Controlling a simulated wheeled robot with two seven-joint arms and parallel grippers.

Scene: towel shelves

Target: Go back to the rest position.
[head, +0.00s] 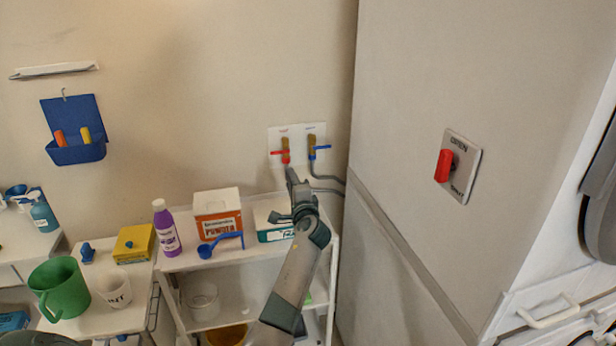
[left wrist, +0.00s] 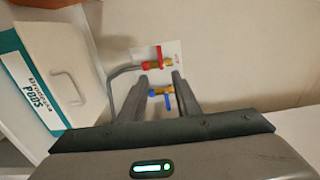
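My left gripper (head: 292,176) reaches up in front of the wall, just below the valve plate (head: 297,130). In the left wrist view its two fingers (left wrist: 160,82) stand apart with a gap between them, and nothing is held. The red-handled valve (head: 281,153) is just above the fingertips in the head view. The blue-handled valve (head: 318,149) is to its right. In the left wrist view the blue handle (left wrist: 161,91) shows between the fingers and the red one (left wrist: 153,64) beyond them; contact cannot be told. My right gripper is not in view.
Below the arm is a white shelf (head: 258,257) with a pods box (head: 270,219), powder box (head: 218,214), purple bottle (head: 167,229) and blue scoop (head: 222,244). Grey pipes (head: 328,184) run right of the valves. A tall grey panel (head: 420,90) with a red switch (head: 444,166) stands right.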

